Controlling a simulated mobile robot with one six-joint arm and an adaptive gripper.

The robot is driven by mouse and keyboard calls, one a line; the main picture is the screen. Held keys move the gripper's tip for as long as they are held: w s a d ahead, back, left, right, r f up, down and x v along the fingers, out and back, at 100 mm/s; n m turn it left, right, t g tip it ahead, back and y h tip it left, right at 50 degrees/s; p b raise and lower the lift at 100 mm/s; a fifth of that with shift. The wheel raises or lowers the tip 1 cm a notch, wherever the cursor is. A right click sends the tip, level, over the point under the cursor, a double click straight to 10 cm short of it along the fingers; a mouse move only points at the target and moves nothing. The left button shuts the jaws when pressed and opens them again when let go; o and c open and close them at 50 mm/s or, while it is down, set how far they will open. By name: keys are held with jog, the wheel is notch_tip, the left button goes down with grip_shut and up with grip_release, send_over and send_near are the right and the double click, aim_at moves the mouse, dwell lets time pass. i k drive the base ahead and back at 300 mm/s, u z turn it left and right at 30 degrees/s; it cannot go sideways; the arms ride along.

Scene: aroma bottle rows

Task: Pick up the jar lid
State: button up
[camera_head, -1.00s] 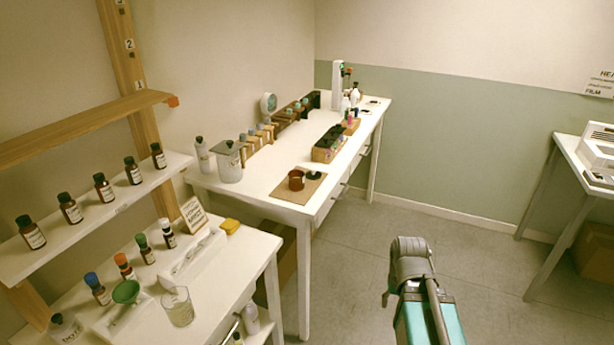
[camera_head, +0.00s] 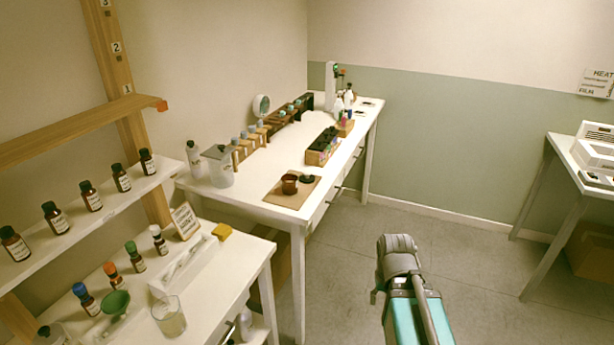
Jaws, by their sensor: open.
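The jar lid (camera_head: 307,178) is a small dark disc lying on a brown mat (camera_head: 272,196) near the front corner of the white table. An open-looking amber jar (camera_head: 289,184) stands on the mat just left of the lid. My gripper (camera_head: 376,292) shows only as a small dark part at the left of my arm's grey joint; most of it is hidden. It is open, over the floor to the right of the table, well apart from the lid.
The white table (camera_head: 240,196) holds a lidded canister (camera_head: 218,166), bottle racks and a dark box of vials (camera_head: 322,146). A lower bench with bottles and a green funnel (camera_head: 114,304) stands at left. Grey floor (camera_head: 340,260) is free between the table and a right-hand bench (camera_head: 588,176).

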aim_at(306, 178)
jog(key=i, duration=0.9)
